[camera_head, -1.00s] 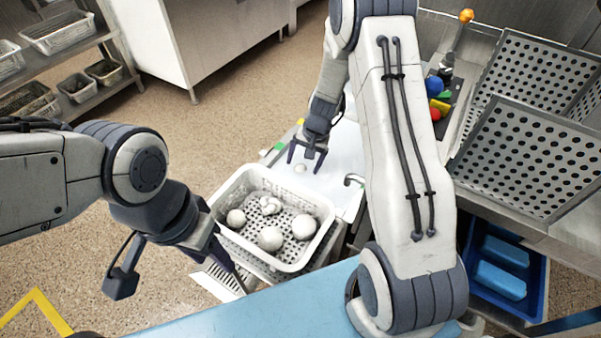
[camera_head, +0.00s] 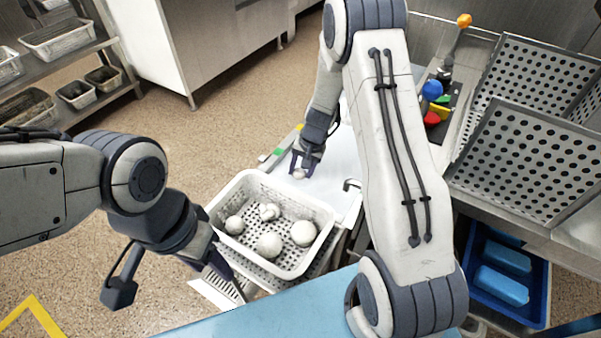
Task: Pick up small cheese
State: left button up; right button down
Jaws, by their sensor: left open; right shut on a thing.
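The small cheese (camera_head: 299,174) is a small white round piece at the table surface, just beyond the white basket. My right gripper (camera_head: 301,170) is down on it with its dark fingers on either side, shut on it. My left gripper (camera_head: 178,288) is open and empty, at the left side of the basket. The white perforated basket (camera_head: 318,206) holds several white round cheeses, among them a larger one (camera_head: 270,245) at the front and one (camera_head: 303,233) at the right.
Perforated metal panels (camera_head: 525,160) stand at the right. A blue bin (camera_head: 541,290) with blue blocks is below them. Colored items (camera_head: 433,90) lie on a dark tray near the back. A light blue surface (camera_head: 260,318) is in front. A shelf with baskets (camera_head: 62,38) is far left.

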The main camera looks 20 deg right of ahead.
aim_at(298, 170)
jog(key=v, duration=0.1)
jog(key=p+v, duration=0.1)
jog(key=v, duration=0.1)
jog(key=shift+w+a+r, duration=0.2)
jog(key=shift+w+r, duration=0.05)
jog(key=shift+r, duration=0.25)
jog(key=s+d+r+p, duration=0.1)
jog(key=s+d+r, duration=0.55)
jog(key=s, duration=0.25)
jog(key=a+r+n+g, duration=0.2)
jog(key=a+n, duration=0.6)
jog(key=a, duration=0.1)
notch_tip(298, 170, up, 15)
jog(key=s+p, duration=0.1)
jog(key=p, duration=2.3)
jog(key=shift+s+m+y, duration=0.3)
jog(key=shift+f, duration=0.1)
